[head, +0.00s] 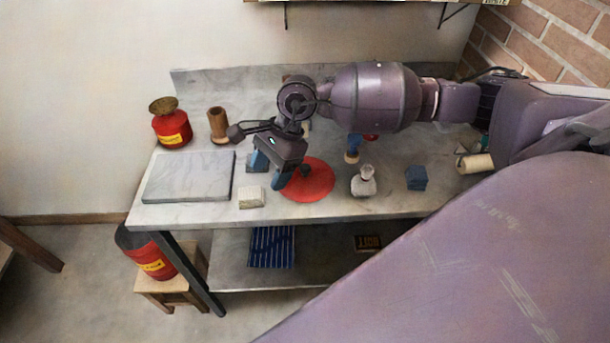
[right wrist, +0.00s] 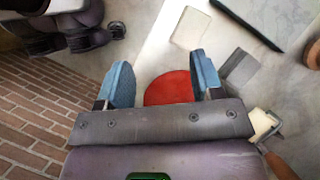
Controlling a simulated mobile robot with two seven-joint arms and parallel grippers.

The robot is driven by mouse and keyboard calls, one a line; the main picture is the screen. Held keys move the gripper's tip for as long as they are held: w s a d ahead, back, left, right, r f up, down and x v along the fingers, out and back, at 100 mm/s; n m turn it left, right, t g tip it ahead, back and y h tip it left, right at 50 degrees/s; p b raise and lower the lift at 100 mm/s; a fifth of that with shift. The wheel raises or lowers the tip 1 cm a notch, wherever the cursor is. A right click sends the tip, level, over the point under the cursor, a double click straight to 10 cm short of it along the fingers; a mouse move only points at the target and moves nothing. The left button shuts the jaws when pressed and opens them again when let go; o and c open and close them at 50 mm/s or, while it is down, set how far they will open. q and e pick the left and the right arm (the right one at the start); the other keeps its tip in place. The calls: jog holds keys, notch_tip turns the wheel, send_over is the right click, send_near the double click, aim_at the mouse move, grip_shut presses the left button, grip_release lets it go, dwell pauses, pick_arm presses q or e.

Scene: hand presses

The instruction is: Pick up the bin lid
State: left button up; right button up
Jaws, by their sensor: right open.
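The bin lid is a flat red disc (head: 310,184) with a small dark knob, lying on the grey worktop near its front edge. In the right wrist view the red disc (right wrist: 170,88) shows between the fingers, partly hidden by the gripper body. My right gripper (head: 268,171) is open, its blue fingers pointing down at the disc's left side; nothing is held. The same open fingers show in the right wrist view (right wrist: 163,80). A red bin (head: 152,260) with a yellow label and dark top stands on a wooden stool below the table's left end. My left gripper is not in view.
A grey slab (head: 188,177) and a pale block (head: 251,198) lie left of the lid. A whitish flask-like object (head: 363,181), a blue-topped stamp (head: 353,147) and blue blocks (head: 416,178) stand to its right. A red can (head: 172,128) and wooden cylinder (head: 218,125) stand at the back left.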

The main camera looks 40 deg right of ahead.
jog(key=w+d+h, duration=0.1)
jog(key=d, duration=0.2)
jog(key=w+d+r+h, duration=0.1)
jog(key=d+h, duration=0.1)
jog(key=d, duration=0.2)
jog(key=w+d+n+h, duration=0.1)
jog(key=d+h, duration=0.1)
jog(key=d, duration=0.1)
jog(key=shift+d+r, duration=0.25)
send_over(305, 166)
jog(key=f, duration=0.4)
jog(key=shift+s+a+f, duration=0.1)
jog(key=shift+s+a, duration=0.1)
jog(key=shift+a, duration=0.15)
jog(key=shift+w+d+f, duration=0.1)
jog(key=shift+d+f, duration=0.05)
jog(key=shift+f, duration=1.45)
jog(key=shift+d+f, duration=0.15)
jog(key=shift+f, duration=1.4)
jog(key=c, duration=1.1)
jog(key=shift+o, duration=0.2)
jog(key=shift+r, duration=0.15)
